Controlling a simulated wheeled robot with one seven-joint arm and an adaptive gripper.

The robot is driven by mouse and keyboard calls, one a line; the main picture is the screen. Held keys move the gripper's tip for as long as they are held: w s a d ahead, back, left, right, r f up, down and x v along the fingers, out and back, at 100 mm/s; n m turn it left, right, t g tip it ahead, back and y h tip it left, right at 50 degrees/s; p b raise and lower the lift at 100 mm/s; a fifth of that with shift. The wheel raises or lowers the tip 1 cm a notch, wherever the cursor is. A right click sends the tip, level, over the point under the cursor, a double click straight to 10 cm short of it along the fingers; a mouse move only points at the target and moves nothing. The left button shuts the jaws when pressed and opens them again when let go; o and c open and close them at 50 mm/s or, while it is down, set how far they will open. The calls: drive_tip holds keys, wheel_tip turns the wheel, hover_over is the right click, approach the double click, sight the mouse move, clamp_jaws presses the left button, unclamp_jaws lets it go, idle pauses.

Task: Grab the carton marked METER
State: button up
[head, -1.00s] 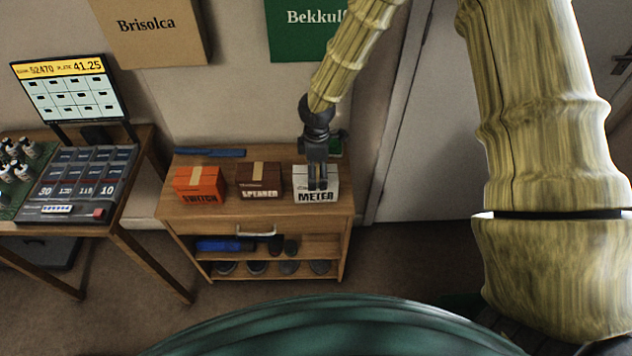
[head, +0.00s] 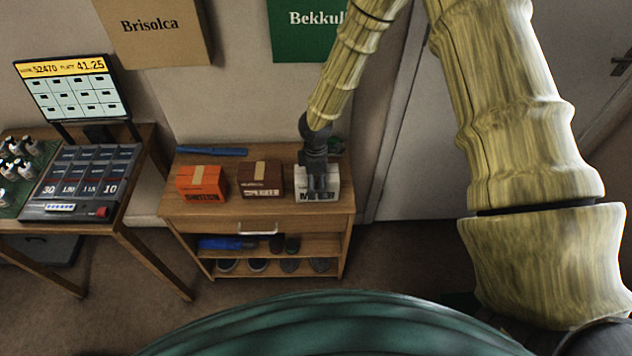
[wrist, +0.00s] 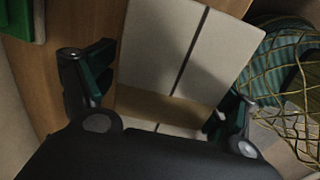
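The white carton marked METER (head: 299,186) stands at the right end of the wooden cabinet top, its label partly hidden by my gripper (head: 318,194). In the wrist view the carton's pale top (wrist: 157,45) has a dark seam and a brown band. My gripper (wrist: 165,90) is open over the carton, one finger near each of two opposite sides. Whether the fingers touch it is not clear.
The cabinet (head: 185,212) has shoes below. A table with a tray (head: 85,180) stands left.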

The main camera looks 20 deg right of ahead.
drive_tip(key=shift+s+d+r, duration=0.1)
drive_tip(key=shift+s+d, duration=0.05)
drive_tip(key=shift+d, duration=0.1)
drive_tip(key=c, duration=1)
drive_tip(key=shift+r+b, duration=0.35)
drive_tip(key=shift+r, duration=0.85)
drive_tip(key=s+a+b, duration=0.1)
drive_tip(key=s+a, duration=0.1)
drive_tip(key=s, duration=0.2)
drive_tip(key=s+a+r+b, duration=0.1)
drive_tip(key=s+a, duration=0.2)
drive_tip(key=s, duration=0.2)
drive_tip(key=s+a+r+b, duration=0.1)
drive_tip(key=s+a, duration=0.2)
drive_tip(key=s, duration=0.1)
drive_tip(key=shift+s+a+r+b, duration=0.1)
drive_tip(key=shift+s+r+b, duration=0.15)
drive_tip(key=shift+s+b, duration=0.1)
